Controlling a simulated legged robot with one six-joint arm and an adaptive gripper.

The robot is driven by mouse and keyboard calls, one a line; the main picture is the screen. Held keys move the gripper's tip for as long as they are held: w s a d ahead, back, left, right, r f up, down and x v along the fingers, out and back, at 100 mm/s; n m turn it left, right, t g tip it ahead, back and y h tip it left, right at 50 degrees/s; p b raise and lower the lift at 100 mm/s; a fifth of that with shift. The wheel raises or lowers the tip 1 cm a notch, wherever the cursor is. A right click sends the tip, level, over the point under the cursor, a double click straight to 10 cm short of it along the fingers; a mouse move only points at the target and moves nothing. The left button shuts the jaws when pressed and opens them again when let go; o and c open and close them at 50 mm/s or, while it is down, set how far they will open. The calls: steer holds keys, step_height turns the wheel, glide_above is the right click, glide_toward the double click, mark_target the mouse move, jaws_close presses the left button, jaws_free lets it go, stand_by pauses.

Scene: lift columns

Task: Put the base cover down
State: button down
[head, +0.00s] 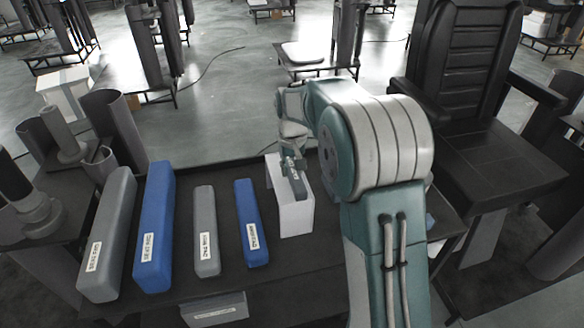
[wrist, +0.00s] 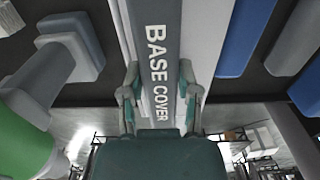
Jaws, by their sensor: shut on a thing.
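The base cover (wrist: 153,18) is a long dark grey bar with white "BASE COVER" lettering. In the wrist view my gripper (wrist: 158,88) has one finger on each side of it and is shut on it. In the head view my gripper (head: 291,160) is at the top of a white block-shaped holder (head: 294,216), and the grey cover (head: 300,186) shows there. White surfaces flank the cover in the wrist view. Whether the cover rests on the holder or hangs just above it, I cannot tell. My arm hides part of the area to the right.
A dark table (head: 180,265) carries a large grey bar (head: 108,235), a large blue bar (head: 154,230), a slim grey bar (head: 206,225) and a slim blue bar (head: 250,225), left of the holder. A black chair (head: 470,90) stands right. Grey cylinders stand left.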

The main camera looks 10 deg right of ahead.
steer(key=shift+c, duration=1.6)
jaws_free()
steer(key=shift+f, duration=0.1)
step_height(320, 180, up, 12)
steer(key=s+r+t, duration=0.1)
steer(key=s+r, duration=0.3)
steer(key=s, duration=0.4)
steer(key=s+f+t, duration=0.2)
steer(key=s, duration=0.9)
steer(key=s+f+t, duration=0.2)
steer(key=s, duration=1)
steer(key=shift+a+t, duration=0.2)
steer(key=shift+t, duration=0.1)
